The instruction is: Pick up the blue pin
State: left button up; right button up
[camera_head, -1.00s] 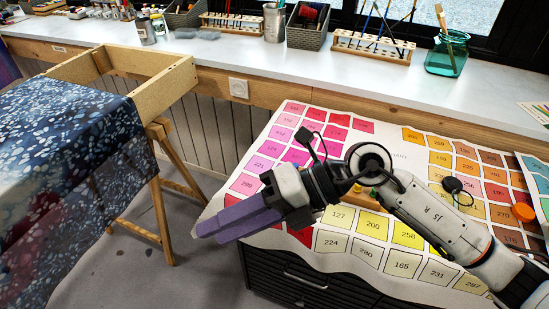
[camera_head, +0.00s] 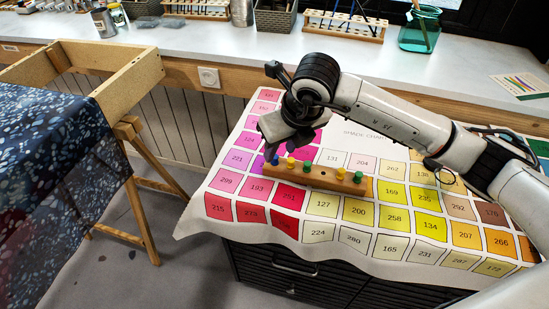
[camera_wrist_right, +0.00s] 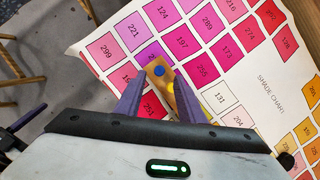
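The blue pin (camera_head: 275,159) stands upright at the left end of a wooden pin block (camera_head: 320,180) on the shade chart. Yellow and green pins stand along the same block. My right gripper (camera_head: 271,147) points down just above the blue pin; its fingers are partly hidden in the head view. In the right wrist view my right gripper (camera_wrist_right: 159,78) is open, and the blue pin (camera_wrist_right: 159,71) shows between its purple fingertips, without visible contact. A dark and purple part at the left edge of that view looks like my left gripper (camera_wrist_right: 24,119); its fingers are unclear.
The shade chart (camera_head: 375,246) covers a dark drawer cabinet (camera_head: 290,270). Behind it runs a white counter (camera_head: 270,49) with brush racks and a teal jar (camera_head: 420,28). A wooden frame with blue cloth (camera_head: 60,170) stands to the left, across a floor gap.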

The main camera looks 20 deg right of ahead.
aim_at(276, 158)
jog(key=x, duration=0.4)
jog(key=shift+w+a, duration=0.1)
jog(key=shift+w, duration=0.05)
grip_shut()
